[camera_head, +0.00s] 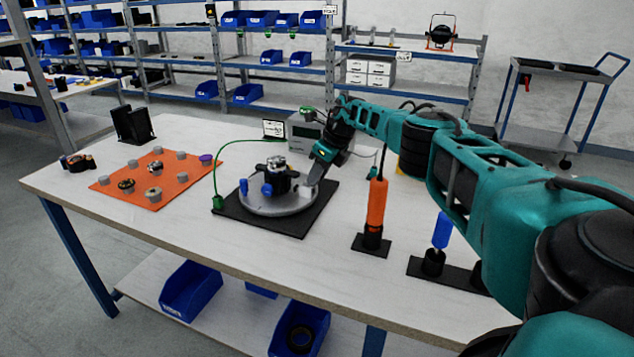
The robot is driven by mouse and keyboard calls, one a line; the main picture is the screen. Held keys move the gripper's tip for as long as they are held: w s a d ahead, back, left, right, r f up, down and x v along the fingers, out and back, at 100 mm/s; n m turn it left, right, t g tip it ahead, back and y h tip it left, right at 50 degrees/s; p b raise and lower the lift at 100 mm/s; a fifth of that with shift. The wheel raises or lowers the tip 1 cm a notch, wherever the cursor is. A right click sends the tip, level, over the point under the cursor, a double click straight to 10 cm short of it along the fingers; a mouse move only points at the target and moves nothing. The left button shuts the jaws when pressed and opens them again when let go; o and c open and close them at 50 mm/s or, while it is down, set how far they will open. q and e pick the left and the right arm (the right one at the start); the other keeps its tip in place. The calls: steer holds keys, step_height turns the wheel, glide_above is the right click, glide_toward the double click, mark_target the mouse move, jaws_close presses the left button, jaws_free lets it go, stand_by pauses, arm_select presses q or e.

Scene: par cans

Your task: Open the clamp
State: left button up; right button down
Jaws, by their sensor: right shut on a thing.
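The clamp (277,184) is a dark and metal fixture with blue knobs, standing on a round grey plate (262,207) over a black base mat. My right gripper (311,182) reaches in from the right to the right side of this fixture. It is shut on a small part there, which looks like the clamp's handle; the fingers mostly hide it. I cannot tell how far the clamp is open. My left gripper is not in view.
An orange mat (143,192) with several small round parts lies to the left. A grey box (303,131) stands behind the fixture, and a green cable (215,165) arches on its left. An orange-handled tool (376,205) and a blue-handled tool (441,231) stand upright at right.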

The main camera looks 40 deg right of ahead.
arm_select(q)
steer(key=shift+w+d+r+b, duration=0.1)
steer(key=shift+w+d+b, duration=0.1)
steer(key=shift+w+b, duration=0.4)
arm_select(e)
steer(key=shift+w+a+g, duration=0.15)
steer(key=shift+w+g, duration=0.05)
steer(key=shift+g, duration=0.2)
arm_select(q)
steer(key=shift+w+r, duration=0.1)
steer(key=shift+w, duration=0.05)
arm_select(e)
steer(key=c, duration=1)
jaws_free()
steer(key=shift+o, duration=0.2)
steer(key=shift+r, duration=0.15)
steer(key=shift+r+p, duration=0.35)
arm_select(q)
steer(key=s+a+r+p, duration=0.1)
steer(key=p, duration=0.1)
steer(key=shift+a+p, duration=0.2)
steer(key=shift+p, duration=0.2)
arm_select(e)
steer(key=v, duration=1.2)
steer(key=shift+a, duration=0.15)
